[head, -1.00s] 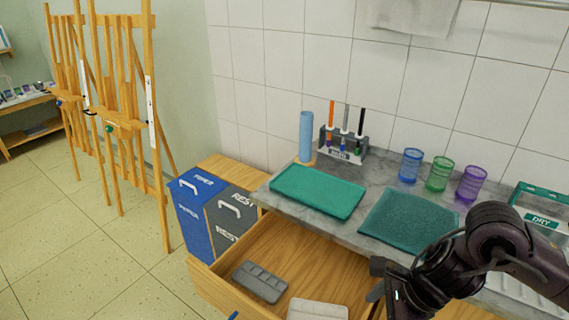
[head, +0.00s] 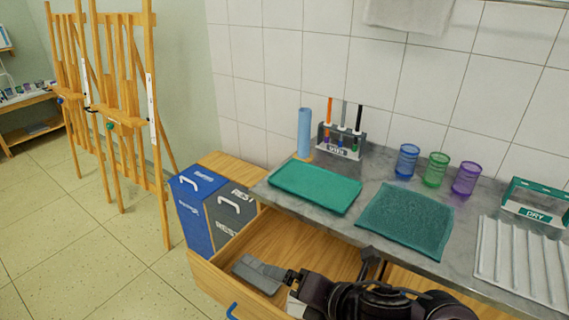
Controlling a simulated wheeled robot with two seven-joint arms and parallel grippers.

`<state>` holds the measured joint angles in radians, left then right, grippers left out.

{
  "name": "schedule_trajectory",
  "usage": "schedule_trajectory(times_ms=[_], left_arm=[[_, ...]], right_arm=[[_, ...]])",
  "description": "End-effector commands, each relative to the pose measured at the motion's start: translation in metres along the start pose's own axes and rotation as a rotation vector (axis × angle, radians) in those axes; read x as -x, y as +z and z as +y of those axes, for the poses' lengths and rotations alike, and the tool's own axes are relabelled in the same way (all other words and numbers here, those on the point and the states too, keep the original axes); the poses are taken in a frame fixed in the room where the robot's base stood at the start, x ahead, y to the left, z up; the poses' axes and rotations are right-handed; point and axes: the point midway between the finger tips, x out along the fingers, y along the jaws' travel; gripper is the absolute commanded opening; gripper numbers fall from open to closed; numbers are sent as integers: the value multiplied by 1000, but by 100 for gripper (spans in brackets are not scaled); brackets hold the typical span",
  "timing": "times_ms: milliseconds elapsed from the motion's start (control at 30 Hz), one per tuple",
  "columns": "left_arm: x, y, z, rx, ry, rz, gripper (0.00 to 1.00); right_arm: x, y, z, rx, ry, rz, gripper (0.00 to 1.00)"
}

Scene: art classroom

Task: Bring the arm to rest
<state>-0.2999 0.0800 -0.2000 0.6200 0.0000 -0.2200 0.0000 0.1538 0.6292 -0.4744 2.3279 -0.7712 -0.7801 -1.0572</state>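My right arm reaches in from the bottom right, low over the open wooden drawer (head: 218,282). My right gripper (head: 280,272) points left, at or just above a grey paint palette (head: 248,268) in the drawer. I cannot tell whether it touches the palette or whether its fingers are open. A pale palette (head: 295,305) is mostly hidden behind the arm. My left gripper is not in view.
Bins (head: 192,210) and easels (head: 125,100) stand left.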

Motion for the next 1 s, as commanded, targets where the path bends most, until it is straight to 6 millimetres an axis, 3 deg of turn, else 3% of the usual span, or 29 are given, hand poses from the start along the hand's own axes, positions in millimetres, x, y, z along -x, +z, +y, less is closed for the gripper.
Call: schedule_trajectory(times_ms=[67, 200, 300, 500, 667, 1000], left_arm=[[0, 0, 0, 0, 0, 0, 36], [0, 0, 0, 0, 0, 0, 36], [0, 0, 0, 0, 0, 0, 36], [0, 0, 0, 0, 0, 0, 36], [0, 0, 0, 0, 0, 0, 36], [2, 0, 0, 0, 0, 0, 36]], right_arm=[[5, 8, -12, -426, -42, -109, 96], [25, 17, -65, -1132, -163, -315, 96], [43, 8, -105, -1518, -252, -446, 96], [80, -28, -166, -2080, -419, -691, 96], [109, -63, -199, -2412, -541, -890, 96], [41, -96, -273, -2415, -597, -905, 96]])
